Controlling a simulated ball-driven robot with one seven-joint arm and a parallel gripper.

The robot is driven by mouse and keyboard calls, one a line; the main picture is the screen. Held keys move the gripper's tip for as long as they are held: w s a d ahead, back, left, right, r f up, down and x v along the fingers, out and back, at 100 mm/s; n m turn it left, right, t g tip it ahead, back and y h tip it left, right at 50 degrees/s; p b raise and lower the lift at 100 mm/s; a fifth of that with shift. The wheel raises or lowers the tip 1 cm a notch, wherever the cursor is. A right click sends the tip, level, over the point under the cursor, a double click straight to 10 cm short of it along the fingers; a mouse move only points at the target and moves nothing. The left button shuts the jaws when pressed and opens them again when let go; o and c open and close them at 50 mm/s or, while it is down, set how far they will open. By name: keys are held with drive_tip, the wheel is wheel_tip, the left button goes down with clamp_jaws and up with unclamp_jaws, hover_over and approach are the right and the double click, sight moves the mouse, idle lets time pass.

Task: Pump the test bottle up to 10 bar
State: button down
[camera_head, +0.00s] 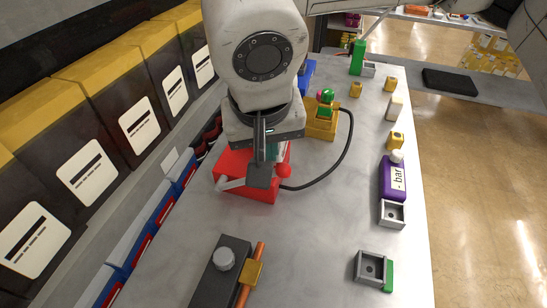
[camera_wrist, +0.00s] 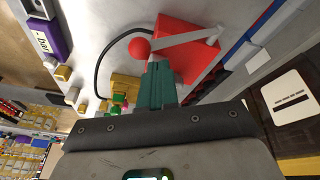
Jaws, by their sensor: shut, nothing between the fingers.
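A red pump box (camera_head: 240,168) stands on the grey worktop, with a pale lever (camera_head: 232,184) ending in a red ball knob (camera_head: 283,171). In the wrist view the knob (camera_wrist: 139,47) and the lever (camera_wrist: 185,38) lie just beyond my fingertips. My gripper (camera_wrist: 157,66) is shut and empty, its teal fingers close to the knob; I cannot tell whether they touch it. A black hose (camera_head: 340,158) runs from the pump to a yellow block (camera_head: 322,122) with a green and pink fitting. A purple piece labelled "bar" (camera_head: 392,180) stands at the right. I cannot tell which thing is the test bottle.
A dark grey box (camera_head: 218,275) with an orange rod (camera_head: 252,272) lies at the front. Grey square holders (camera_head: 371,268), small yellow blocks (camera_head: 394,140) and a green upright piece (camera_head: 357,57) line the right side. Cartons (camera_head: 95,165) stand left. The middle right worktop is clear.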

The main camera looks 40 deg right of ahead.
drive_tip(key=s+d+f+b, duration=0.3)
drive_tip(key=s+f+b, duration=0.1)
drive_tip(key=f+b, duration=0.2)
drive_tip(key=shift+s+f, duration=0.25)
drive_tip(key=shift+s, duration=0.05)
idle(7.1)
